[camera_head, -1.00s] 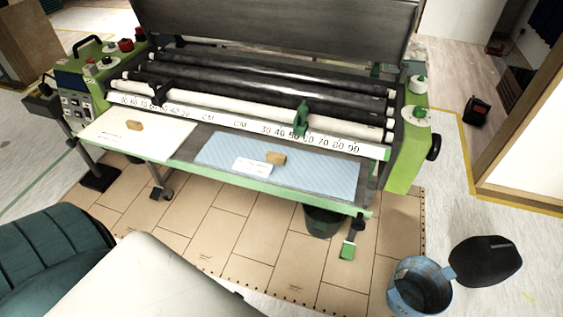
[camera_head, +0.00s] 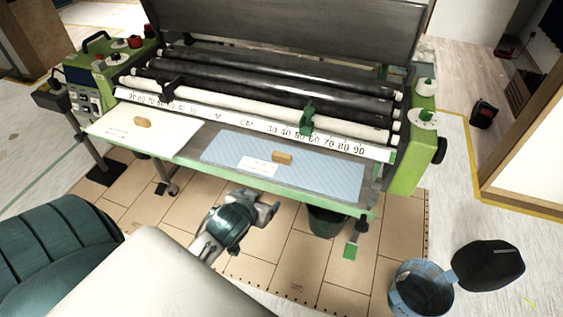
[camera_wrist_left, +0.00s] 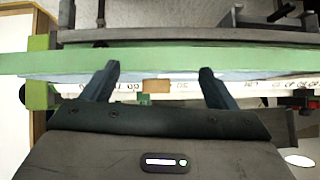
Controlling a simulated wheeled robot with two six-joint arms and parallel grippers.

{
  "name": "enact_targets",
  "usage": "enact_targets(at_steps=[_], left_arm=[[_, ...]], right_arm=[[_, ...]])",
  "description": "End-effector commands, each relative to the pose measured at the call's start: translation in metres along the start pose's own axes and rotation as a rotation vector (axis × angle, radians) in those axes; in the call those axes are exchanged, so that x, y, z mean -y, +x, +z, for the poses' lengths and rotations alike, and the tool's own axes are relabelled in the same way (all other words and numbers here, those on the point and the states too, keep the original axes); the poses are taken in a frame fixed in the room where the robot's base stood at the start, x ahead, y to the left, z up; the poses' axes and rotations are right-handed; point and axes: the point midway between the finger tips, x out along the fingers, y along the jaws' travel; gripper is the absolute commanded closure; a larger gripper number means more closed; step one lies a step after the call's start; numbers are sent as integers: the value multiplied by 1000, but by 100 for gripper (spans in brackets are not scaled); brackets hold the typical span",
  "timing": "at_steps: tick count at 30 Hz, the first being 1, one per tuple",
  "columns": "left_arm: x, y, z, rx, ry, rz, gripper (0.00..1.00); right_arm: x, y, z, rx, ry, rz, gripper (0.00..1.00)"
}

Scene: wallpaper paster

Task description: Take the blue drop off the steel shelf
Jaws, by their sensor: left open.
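The blue drop (camera_head: 320,170) is a pale blue striped sheet lying flat on the right part of the steel shelf (camera_head: 196,163). A small wooden block (camera_head: 282,157) and a white label (camera_head: 258,166) lie on it. My left gripper (camera_head: 270,208) is in front of the shelf's green front edge, apart from the drop. In the left wrist view its two dark fingers (camera_wrist_left: 158,70) are spread and empty, with the green edge and the wooden block (camera_wrist_left: 157,87) seen beyond and between them. My right gripper is not in view.
A cream sheet (camera_head: 150,141) with another wooden block (camera_head: 142,121) covers the shelf's left part. Rollers and a ruler strip (camera_head: 225,118) stand behind. A dark bin (camera_head: 327,221) is under the shelf; a blue bucket (camera_head: 420,288) with a black lid stands front right.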

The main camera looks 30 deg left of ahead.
Motion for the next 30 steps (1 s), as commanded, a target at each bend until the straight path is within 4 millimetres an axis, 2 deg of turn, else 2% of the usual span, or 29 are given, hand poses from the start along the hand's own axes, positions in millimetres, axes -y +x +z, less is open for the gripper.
enact_targets(at_steps=[1,3,6,9,18,25,30], left_arm=[[3,7,-16,-56,-15,-3,20],[6,15,-37,-131,-41,-1,20],[8,22,-62,-219,-70,8,20],[10,29,-77,-270,-87,15,20],[9,72,-93,-283,-92,18,20],[7,87,-98,-282,-92,19,20],[2,109,-107,-280,-92,18,20]], right_arm=[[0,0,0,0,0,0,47],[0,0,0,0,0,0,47],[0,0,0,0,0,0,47],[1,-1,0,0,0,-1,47],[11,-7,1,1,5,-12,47],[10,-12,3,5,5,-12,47],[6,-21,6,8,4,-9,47]])
